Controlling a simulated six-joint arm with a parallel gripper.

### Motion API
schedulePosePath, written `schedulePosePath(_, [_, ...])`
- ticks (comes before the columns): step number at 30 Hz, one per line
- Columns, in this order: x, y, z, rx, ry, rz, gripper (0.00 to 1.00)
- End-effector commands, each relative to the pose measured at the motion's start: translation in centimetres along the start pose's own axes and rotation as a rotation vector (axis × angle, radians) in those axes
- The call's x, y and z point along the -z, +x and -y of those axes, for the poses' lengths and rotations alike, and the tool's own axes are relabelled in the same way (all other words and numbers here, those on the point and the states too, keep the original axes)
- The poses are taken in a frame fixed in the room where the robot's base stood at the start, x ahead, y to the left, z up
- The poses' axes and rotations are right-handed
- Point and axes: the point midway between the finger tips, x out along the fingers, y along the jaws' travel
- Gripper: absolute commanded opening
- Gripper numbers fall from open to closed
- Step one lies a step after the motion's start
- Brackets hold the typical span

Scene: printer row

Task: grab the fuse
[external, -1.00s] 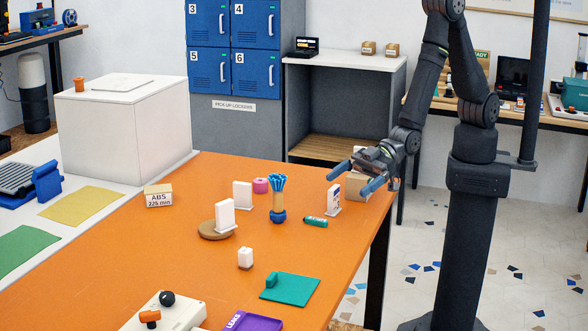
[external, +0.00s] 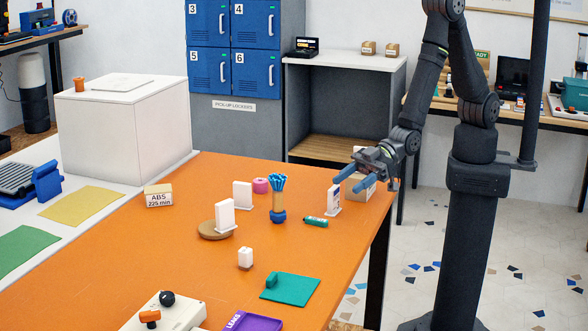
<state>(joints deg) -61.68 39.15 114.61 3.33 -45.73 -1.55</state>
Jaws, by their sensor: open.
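No object is clearly marked as the fuse, and I cannot tell which one it is. A small teal cylinder (external: 316,222) lies on its side on the orange table, right of the blue holder. A small white block with a brown base (external: 245,258) stands nearer the front of the table. My gripper (external: 348,183) is open, with two blue fingers apart and pointing left. It hovers over the table's right side, above and to the right of the teal cylinder, and nothing shows between its fingers.
A white upright card (external: 334,200) and a cardboard box (external: 362,188) stand close below my gripper. A blue holder with blue sticks (external: 278,200) stands left of the cylinder. A green plate (external: 290,289) lies in front.

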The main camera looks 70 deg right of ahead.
Motion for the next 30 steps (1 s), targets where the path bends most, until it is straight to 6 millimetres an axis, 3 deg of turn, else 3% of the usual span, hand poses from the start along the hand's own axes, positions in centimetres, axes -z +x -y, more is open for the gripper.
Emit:
schedulePosePath(4, [0.1,0.2,0.0,0.001,-0.002,0.002,0.55])
schedulePosePath(7, [0.3,1.5,0.2,0.005,-0.020,0.025,0.55])
schedulePosePath(15, [2.8,10.1,1.1,0.046,-0.163,0.203,0.55])
schedulePosePath(21, [5.7,15.2,1.4,0.088,-0.295,0.360,0.55])
schedulePosePath(30, [11.0,19.0,1.2,0.154,-0.479,0.584,0.55])
